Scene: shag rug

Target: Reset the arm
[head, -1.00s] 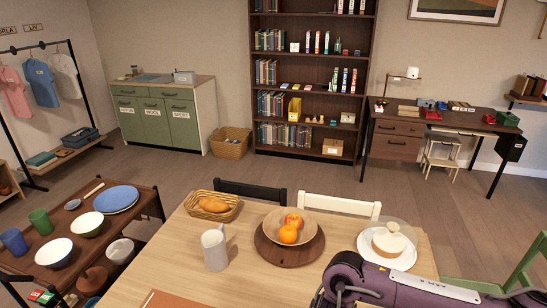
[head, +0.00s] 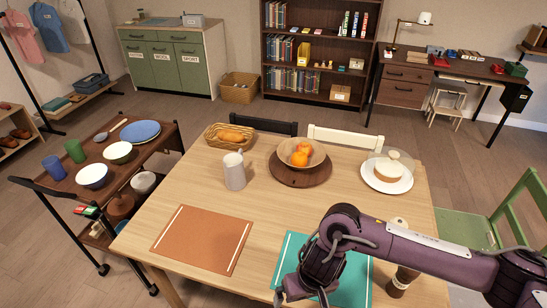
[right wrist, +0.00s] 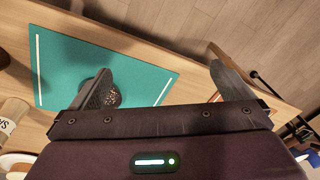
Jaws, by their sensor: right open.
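My right arm reaches in from the right in the head view, over the near right part of the wooden table (head: 190,200). My right gripper (head: 305,290) points down over the teal placemat (head: 355,275), partly hidden by its own wrist and the lower picture edge. In the right wrist view the right gripper (right wrist: 165,85) is open, its two dark fingers wide apart with nothing held between them. The teal placemat (right wrist: 65,75) lies below, and the table edge crosses behind the fingers. My left gripper is not in view.
A brown shaker (head: 401,284) stands close beside my right forearm. A domed cake plate (head: 387,174), fruit bowl (head: 305,152), white pitcher (head: 234,172) and bread basket (head: 222,142) stand farther back. An orange placemat (head: 203,240) lies clear. A green chair (head: 470,226) is at right.

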